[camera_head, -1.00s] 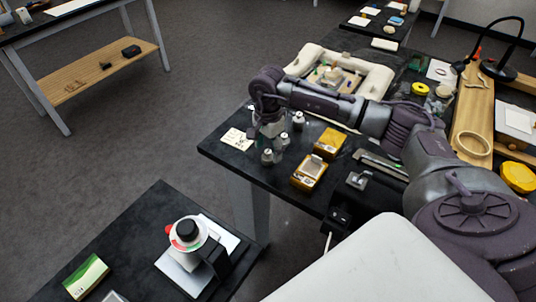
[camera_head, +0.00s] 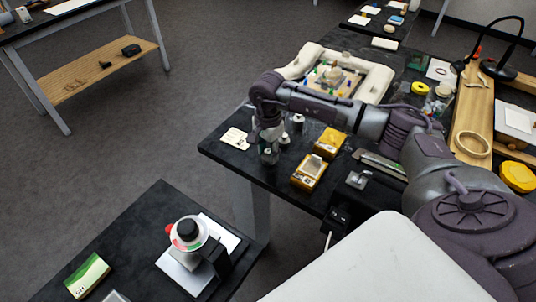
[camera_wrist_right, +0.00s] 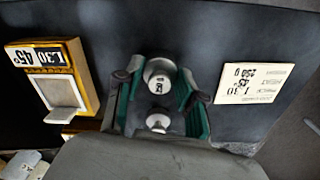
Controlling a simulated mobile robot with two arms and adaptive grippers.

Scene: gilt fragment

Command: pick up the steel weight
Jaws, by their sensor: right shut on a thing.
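In the head view my right gripper (camera_head: 268,156) points down near the black table's left corner, its green-lined fingers around a small steel weight that they mostly hide. In the right wrist view two knobbed steel tops show between the fingers (camera_wrist_right: 160,100): a marked steel weight (camera_wrist_right: 160,76) and a second top (camera_wrist_right: 158,123) nearer the palm, partly covered. I cannot tell exactly which one the pads touch. Other weights (camera_head: 298,122) stand just behind the gripper. My left gripper is out of view.
A printed card (camera_wrist_right: 253,82) lies beside the weights. Yellow boxes (camera_head: 309,172) stand right of the gripper, one showing a "L30 45°" label (camera_wrist_right: 42,57). A cream tray (camera_head: 377,82) lies behind my arm. A lower table (camera_head: 137,232) holds a scale-like device (camera_head: 188,233).

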